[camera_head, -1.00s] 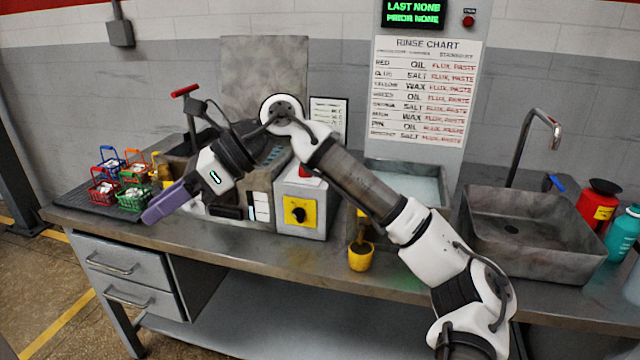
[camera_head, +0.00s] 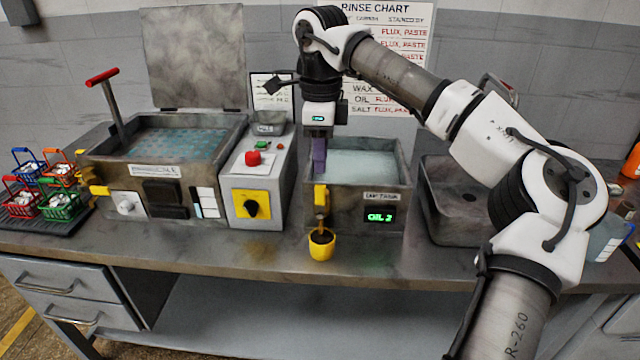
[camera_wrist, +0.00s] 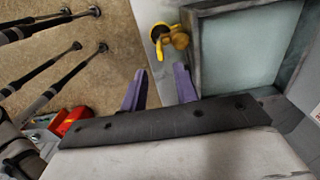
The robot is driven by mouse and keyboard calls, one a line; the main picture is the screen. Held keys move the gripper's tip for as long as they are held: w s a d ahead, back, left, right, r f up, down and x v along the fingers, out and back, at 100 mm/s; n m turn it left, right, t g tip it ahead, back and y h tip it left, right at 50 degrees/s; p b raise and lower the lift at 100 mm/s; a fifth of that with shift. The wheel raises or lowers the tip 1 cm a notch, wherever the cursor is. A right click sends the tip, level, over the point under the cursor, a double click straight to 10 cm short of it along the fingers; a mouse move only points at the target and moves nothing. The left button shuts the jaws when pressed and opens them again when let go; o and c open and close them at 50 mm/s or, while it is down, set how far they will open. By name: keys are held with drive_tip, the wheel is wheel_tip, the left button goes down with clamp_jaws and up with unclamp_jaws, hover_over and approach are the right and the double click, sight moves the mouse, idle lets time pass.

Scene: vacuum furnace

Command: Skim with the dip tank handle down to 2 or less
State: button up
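The dip tank (camera_head: 395,173) stands at the middle right of the bench, filled with pale liquid (camera_head: 362,163). Its front display (camera_head: 380,215) reads "OIL 2". A yellow handle (camera_head: 321,196) sits at the tank's front left corner, above a brass-coloured spout and a yellow cup (camera_head: 321,245). My gripper (camera_head: 319,170) points down by the tank's left side, just above and behind the handle. In the wrist view its purple fingers (camera_wrist: 160,90) are apart with nothing between them.
Left of the tank stands a control box (camera_head: 252,185) with a red button and black knob. Further left are a larger tank (camera_head: 165,175) with a red-topped lever and several small baskets on a mat. A sink (camera_head: 450,215) lies to the right, partly behind my arm.

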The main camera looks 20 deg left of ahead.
sight(320, 185)
wheel_tip(320, 185, down, 8)
drive_tip(key=shift+r+p, duration=0.1)
drive_tip(key=shift+p, duration=0.5)
drive_tip(key=shift+c, duration=0.3)
clamp_jaws()
